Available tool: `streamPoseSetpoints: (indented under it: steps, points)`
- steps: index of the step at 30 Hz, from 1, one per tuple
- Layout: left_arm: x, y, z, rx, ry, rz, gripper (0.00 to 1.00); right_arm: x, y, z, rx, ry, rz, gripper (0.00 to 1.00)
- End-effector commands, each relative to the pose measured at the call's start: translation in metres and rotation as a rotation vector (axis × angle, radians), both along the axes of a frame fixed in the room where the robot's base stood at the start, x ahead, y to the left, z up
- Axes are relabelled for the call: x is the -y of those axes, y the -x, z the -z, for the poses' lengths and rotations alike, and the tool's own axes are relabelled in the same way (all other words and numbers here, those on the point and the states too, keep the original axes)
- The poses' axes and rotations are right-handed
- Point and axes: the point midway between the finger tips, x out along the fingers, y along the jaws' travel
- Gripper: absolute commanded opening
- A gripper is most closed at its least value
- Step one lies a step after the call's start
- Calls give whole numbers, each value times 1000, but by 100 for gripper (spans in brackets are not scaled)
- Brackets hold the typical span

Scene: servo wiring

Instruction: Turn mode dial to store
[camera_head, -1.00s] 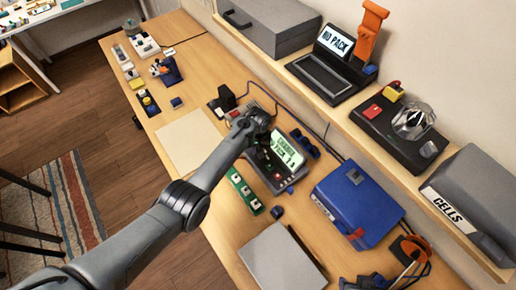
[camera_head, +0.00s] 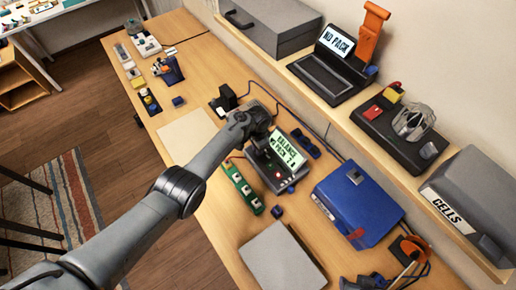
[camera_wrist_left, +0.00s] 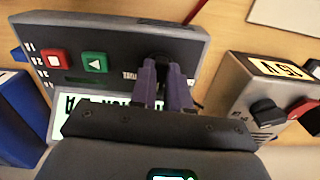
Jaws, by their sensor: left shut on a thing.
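The dark charger (camera_head: 272,178) stands mid-bench with a lit green screen (camera_head: 288,151) that seems to read "BALANCE" over a pack line. In the left wrist view the charger (camera_wrist_left: 110,35) shows a red button (camera_wrist_left: 54,61) and a green button (camera_wrist_left: 95,65). My left gripper (camera_head: 258,130) is over the charger's far left corner. Its purple fingers (camera_wrist_left: 164,82) are shut on the dark mode dial (camera_wrist_left: 160,57), which they mostly hide. The dial's pointer and markings cannot be read. My right gripper is in neither view.
A silver box marked 15V (camera_wrist_left: 258,95) with black and red knobs sits close beside the charger. A green strip (camera_head: 242,187) lies left of the charger, and a blue box (camera_head: 358,205) stands to its right. Cables run behind. A beige sheet (camera_head: 187,138) leaves flat room.

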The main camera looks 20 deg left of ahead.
Motion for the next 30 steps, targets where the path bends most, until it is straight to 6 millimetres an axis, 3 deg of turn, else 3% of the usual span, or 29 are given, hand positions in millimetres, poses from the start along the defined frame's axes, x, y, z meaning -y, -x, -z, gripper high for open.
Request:
streamPoseSetpoints:
  steps: [21,30]
  points:
    - [-3,-2,4,-1,-1,669,0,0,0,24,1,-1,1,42]
    - [-3,-3,4,-3,0,877,0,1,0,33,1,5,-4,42]
